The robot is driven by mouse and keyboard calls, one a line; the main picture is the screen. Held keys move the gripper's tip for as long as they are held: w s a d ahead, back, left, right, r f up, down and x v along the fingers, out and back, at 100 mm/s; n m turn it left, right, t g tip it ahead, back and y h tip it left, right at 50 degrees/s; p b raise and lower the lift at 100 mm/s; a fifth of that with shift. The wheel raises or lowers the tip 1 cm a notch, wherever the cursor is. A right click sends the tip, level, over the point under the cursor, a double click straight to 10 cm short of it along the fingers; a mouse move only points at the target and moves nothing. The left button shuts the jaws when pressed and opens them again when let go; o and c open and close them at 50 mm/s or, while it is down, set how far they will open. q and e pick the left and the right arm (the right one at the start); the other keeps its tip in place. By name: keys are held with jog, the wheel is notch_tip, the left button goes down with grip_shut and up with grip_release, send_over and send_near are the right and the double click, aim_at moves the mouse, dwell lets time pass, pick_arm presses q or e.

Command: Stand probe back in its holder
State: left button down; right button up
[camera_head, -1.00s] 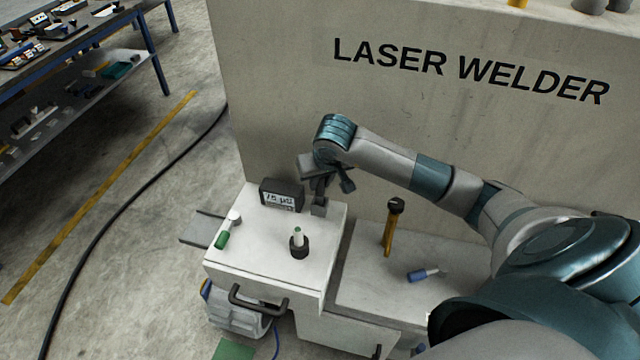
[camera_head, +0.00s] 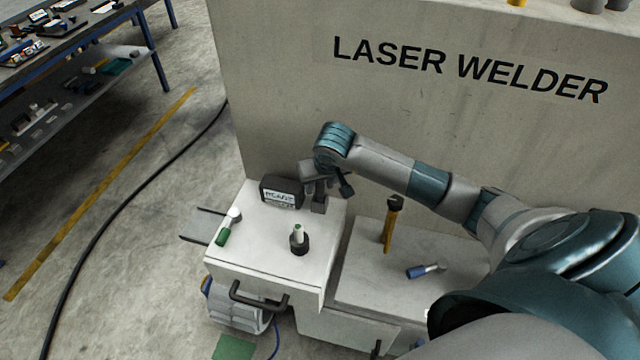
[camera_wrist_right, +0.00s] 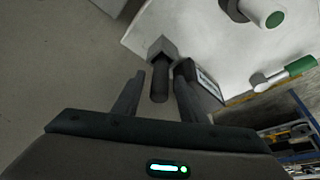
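A dark cylinder, which looks like the probe (camera_wrist_right: 160,84), stands at a small grey block, which looks like its holder (camera_wrist_right: 164,48). The block also shows on the white cabinet top in the head view (camera_head: 319,205); how deep the cylinder sits in it I cannot tell. My right gripper (camera_wrist_right: 160,76) is open, with a finger on each side of the cylinder and gaps visible in the wrist view. In the head view the right gripper (camera_head: 328,187) is above the block and hides most of the cylinder. My left gripper is not in view.
A dark display box (camera_head: 281,192) stands close left of the block. A white-and-green piece stands upright in a black cup (camera_head: 299,245). A green-handled tool (camera_head: 224,234) lies at the left edge. A yellow post (camera_head: 390,230) and a blue-handled tool (camera_head: 420,271) are on the right.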

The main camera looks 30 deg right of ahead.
jog(key=shift+r, duration=0.1)
jog(key=shift+r, duration=0.1)
jog(key=shift+s+r, duration=0.1)
jog(key=shift+r, duration=0.25)
jog(key=b+v, duration=0.2)
jog(key=v, duration=0.9)
jog(key=shift+b, duration=0.4)
jog(key=shift+a, duration=0.1)
